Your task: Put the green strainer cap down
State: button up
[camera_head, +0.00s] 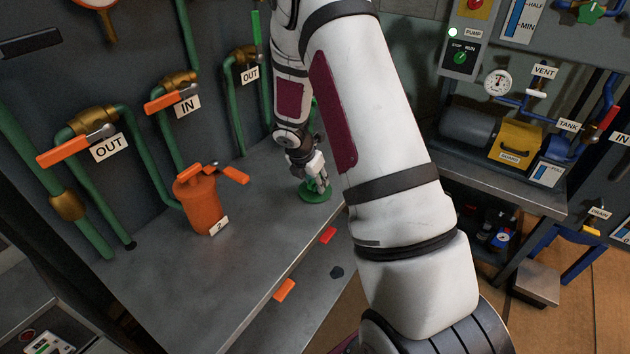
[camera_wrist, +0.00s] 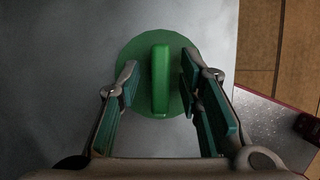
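The green strainer cap (camera_head: 313,196) is a round green disc at the right part of the grey bench, near its edge, and it looks to be resting on the bench top. In the wrist view the cap (camera_wrist: 160,112) shows a raised bar across its middle. My gripper (camera_head: 318,184) is right over the cap. In the wrist view my gripper (camera_wrist: 157,84) has one finger on each side of the bar, with a visible gap on both sides, so it is open. My fingers hide parts of the disc's left and right edges.
An orange strainer body (camera_head: 200,200) tagged 2 stands left of the cap on the grey bench (camera_head: 180,280). Green pipes with orange valve levers (camera_head: 172,102) line the panel behind. The bench front is mostly clear. A lower ledge holds small orange pieces (camera_head: 284,290).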

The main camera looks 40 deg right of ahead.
jog(key=s+a+r+m, duration=0.2)
jog(key=a+r, duration=0.1)
jog(key=r, duration=0.4)
jog(key=s+a+r+m+p, duration=0.1)
jog(key=s+a+r, duration=0.1)
jog(key=r, duration=0.5)
jog(key=s+a+r+m, duration=0.2)
jog(key=a+r, duration=0.1)
jog(key=r, duration=0.3)
jog(key=s+a+r+m+t+y, duration=0.1)
jog(key=s+a+r+m, duration=0.3)
jog(key=s, duration=0.3)
jog(key=s+a+r+m+t+y, duration=0.1)
jog(key=s+a+r+m, duration=0.3)
jog(key=s+m, duration=0.3)
jog(key=s+a+r+m+t+y, duration=0.1)
jog(key=s+a+r+m, duration=0.3)
jog(key=s, duration=0.5)
jog(key=shift+s+a+m+y, duration=0.15)
jog(key=shift+a+m+y, duration=0.5)
jog(key=shift+m, duration=0.35)
